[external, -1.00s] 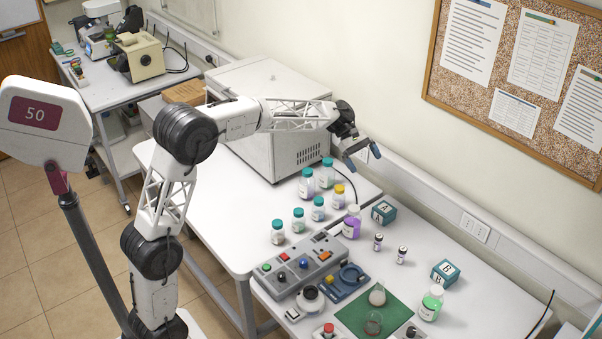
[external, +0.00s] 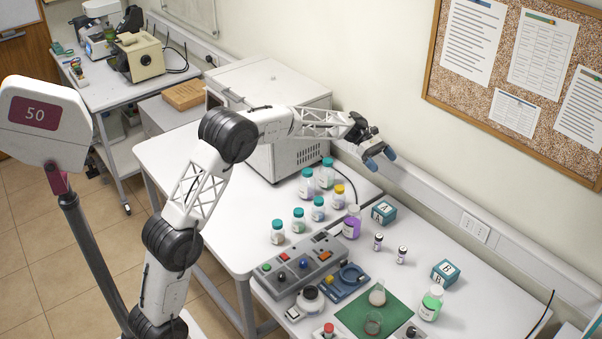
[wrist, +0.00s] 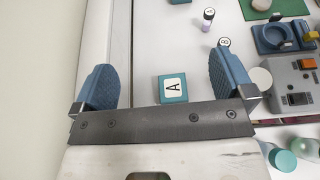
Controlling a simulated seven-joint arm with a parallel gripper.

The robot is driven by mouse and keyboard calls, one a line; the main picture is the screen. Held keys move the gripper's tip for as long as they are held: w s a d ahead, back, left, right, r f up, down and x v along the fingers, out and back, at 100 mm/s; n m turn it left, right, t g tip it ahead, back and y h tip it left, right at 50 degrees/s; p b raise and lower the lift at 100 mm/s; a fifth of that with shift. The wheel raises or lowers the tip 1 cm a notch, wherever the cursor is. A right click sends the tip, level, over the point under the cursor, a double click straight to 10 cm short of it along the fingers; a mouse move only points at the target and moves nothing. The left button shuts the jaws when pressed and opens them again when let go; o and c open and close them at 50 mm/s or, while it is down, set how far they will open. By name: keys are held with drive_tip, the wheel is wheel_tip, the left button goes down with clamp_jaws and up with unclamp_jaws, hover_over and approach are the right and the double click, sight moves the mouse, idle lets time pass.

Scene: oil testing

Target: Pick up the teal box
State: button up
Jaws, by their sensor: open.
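A teal box marked A (external: 383,212) sits on the white table near the wall. In the wrist view the teal A box (wrist: 173,88) lies between my two blue fingers, nearer the right one, its lower edge close to the gripper's dark bar. A second teal box, marked B (external: 445,272), stands farther right on the table; a sliver of teal shows at the top of the wrist view (wrist: 180,2). My gripper (external: 380,159) is open and empty, above and slightly left of the A box in the external view. Its fingers (wrist: 163,75) touch nothing visible.
A purple-filled bottle (external: 352,222) stands left of the A box, with several capped bottles beyond it. Two small vials (external: 378,242) stand in front. A grey control panel (external: 300,268) and green mat (external: 372,318) lie nearer. The wall trunking (external: 440,205) runs close behind.

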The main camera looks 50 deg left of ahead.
sight(382, 205)
wheel_tip(382, 205, down, 20)
drive_tip(key=shift+r, duration=0.15)
drive_tip(key=shift+d, duration=0.15)
drive_tip(key=shift+x, duration=2.4)
drive_tip(key=shift+c, duration=0.3)
drive_tip(key=c, duration=0.9)
drive_tip(key=shift+r, duration=0.15)
drive_tip(key=shift+r, duration=4.8)
